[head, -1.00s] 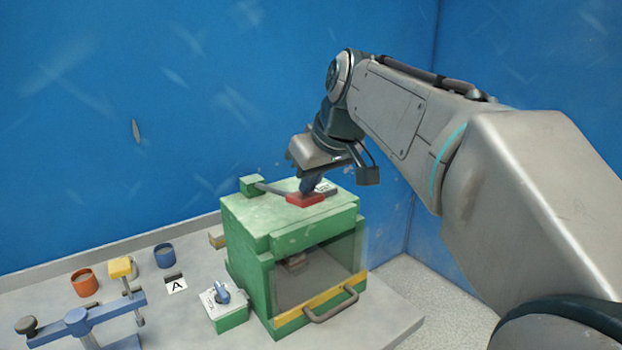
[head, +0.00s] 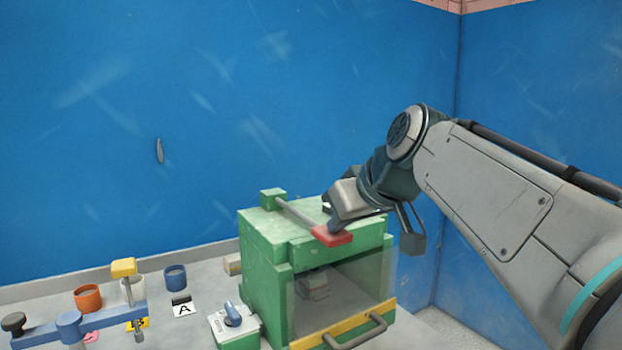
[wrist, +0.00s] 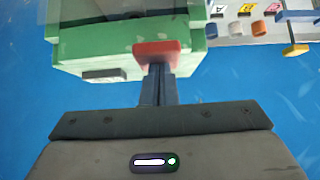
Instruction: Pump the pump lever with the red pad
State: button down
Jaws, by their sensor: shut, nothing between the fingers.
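The pump lever is a grey rod (head: 297,214) that runs from a small green block on top of the green box (head: 262,245) to a red pad (head: 332,236) at its free end. The red pad sits near the front top edge of the box. It also shows in the wrist view (wrist: 157,48). My gripper (head: 331,226) is shut and empty, and its fingertips are at the red pad. In the wrist view the closed fingers (wrist: 157,72) meet the pad's edge; whether they press on it I cannot tell.
The box has a clear front with a yellow strip and a grey handle (head: 360,332). A green block with a blue knob (head: 233,314) stands left of it. Orange (head: 88,298) and blue (head: 176,278) cups and a blue-armed stand (head: 70,326) are further left.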

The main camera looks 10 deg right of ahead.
jog(key=shift+s+f+b, duration=0.1)
jog(key=shift+f+b, duration=0.75)
jog(key=shift+f, duration=0.1)
jog(key=shift+t, duration=0.4)
notch_tip(320, 180, up, 6)
jog(key=p, duration=0.3)
jog(key=shift+d+f+p, duration=0.1)
jog(key=shift+f+p, duration=0.15)
jog(key=shift+p, duration=0.15)
jog(key=v, duration=1)
jog(key=shift+r+p, duration=0.2)
jog(key=shift+p, duration=0.15)
jog(key=w+a+r+g+p, duration=0.1)
jog(key=w+r+p, duration=0.3)
jog(key=p, duration=0.7)
jog(key=w+a+r+g+h+p, duration=0.1)
jog(key=w+a+r+g+p, duration=0.1)
jog(key=r+p, duration=0.6)
jog(key=w+g+p, duration=0.1)
jog(key=w+p, duration=0.1)
jog(key=shift+g+h+p, duration=0.3)
jog(key=shift+g+p, duration=0.1)
